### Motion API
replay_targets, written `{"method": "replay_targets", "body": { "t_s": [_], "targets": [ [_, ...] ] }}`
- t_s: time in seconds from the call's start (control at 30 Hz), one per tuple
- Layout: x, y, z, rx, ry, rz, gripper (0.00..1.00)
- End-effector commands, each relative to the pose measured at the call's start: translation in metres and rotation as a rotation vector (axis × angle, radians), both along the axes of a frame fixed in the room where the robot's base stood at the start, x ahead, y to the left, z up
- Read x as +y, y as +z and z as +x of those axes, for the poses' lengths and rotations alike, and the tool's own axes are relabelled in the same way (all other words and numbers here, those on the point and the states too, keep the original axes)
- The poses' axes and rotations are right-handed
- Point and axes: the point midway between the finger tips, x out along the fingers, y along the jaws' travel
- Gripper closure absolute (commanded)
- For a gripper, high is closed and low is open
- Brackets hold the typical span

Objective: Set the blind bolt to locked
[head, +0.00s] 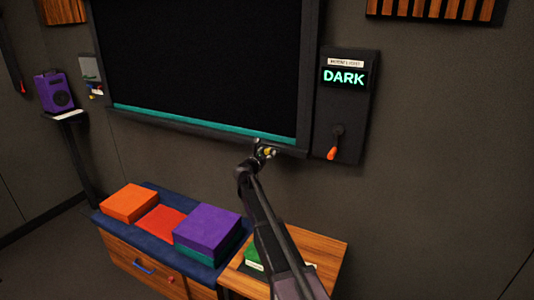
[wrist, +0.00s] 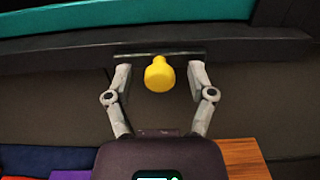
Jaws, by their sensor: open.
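The blind bolt shows as a yellow knob (wrist: 159,74) on a short dark horizontal bar (wrist: 160,49) below the blind's frame. In the head view the yellow knob (head: 269,152) is small and partly covered by my gripper (head: 262,152). In the wrist view my gripper (wrist: 159,77) is open. Its two grey fingers stand left and right of the knob, with a gap on each side. I cannot read a locked or unlocked mark. The dark blind (head: 200,65) has a teal bottom strip (head: 205,123).
Right of the blind, a wall panel reads DARK (head: 344,77) above an orange-tipped lever (head: 333,150). Below is a bench with orange and purple blocks (head: 207,228) and a wooden table (head: 318,246). A purple speaker (head: 55,92) stands on the left.

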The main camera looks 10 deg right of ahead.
Motion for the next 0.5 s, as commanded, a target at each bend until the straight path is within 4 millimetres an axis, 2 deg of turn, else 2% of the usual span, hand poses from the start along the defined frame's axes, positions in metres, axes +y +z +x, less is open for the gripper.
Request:
{"method": "replay_targets", "body": {
  "t_s": [0.37, 0.5],
  "targets": [
    [-0.0020, 0.0000, 0.0021, 0.000, 0.000, 0.000, 0.29],
    [-0.0019, 0.0000, 0.0021, 0.000, 0.000, 0.000, 0.71]
  ]
}}
